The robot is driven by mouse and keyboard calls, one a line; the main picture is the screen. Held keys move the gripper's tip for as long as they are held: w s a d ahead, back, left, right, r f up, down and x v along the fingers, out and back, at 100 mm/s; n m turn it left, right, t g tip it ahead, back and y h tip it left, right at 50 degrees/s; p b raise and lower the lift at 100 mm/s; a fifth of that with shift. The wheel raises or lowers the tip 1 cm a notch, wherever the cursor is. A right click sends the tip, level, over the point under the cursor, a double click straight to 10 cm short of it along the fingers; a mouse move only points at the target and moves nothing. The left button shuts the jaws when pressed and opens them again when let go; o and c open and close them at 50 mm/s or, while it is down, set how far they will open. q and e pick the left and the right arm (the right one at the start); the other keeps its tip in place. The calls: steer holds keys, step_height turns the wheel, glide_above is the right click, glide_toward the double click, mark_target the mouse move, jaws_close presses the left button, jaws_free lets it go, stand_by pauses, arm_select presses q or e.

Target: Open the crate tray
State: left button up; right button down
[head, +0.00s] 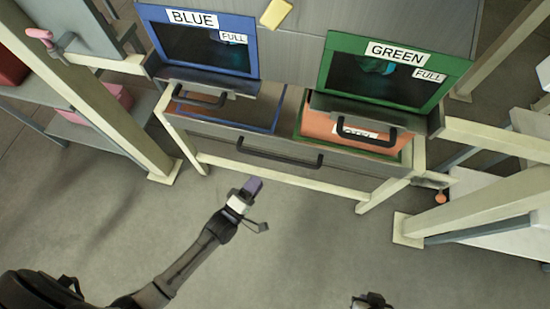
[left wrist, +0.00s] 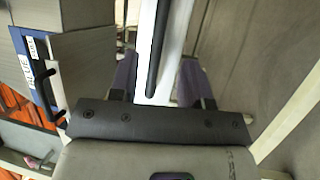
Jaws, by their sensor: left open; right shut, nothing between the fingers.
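The crate tray (head: 225,134) is a wide grey drawer low in the station, below the blue and green sections. Its long black handle (head: 280,159) runs across its front. My left gripper (head: 252,184), with purple fingers, is open in front of and below the handle, with a gap in the head view. In the left wrist view, a black bar, seemingly this handle (left wrist: 158,45), appears between the open fingers (left wrist: 157,78); no contact is visible. My right gripper (head: 371,299) is shut and empty at the bottom edge of the head view, partly cut off.
A blue-framed bin (head: 250,60) and a green-framed bin (head: 463,69), labelled FULL, sit above. Smaller black handles (head: 200,98) project below them. Cream posts (head: 100,110) flank the station. The grey floor (head: 310,235) in front is clear.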

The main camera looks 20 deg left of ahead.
mark_target(275, 157)
arm_select(q)
steer(key=b+x, duration=0.3)
steer(key=x, duration=0.7)
steer(key=shift+w+d+r, duration=0.1)
steer(key=shift+w, duration=0.05)
jaws_close()
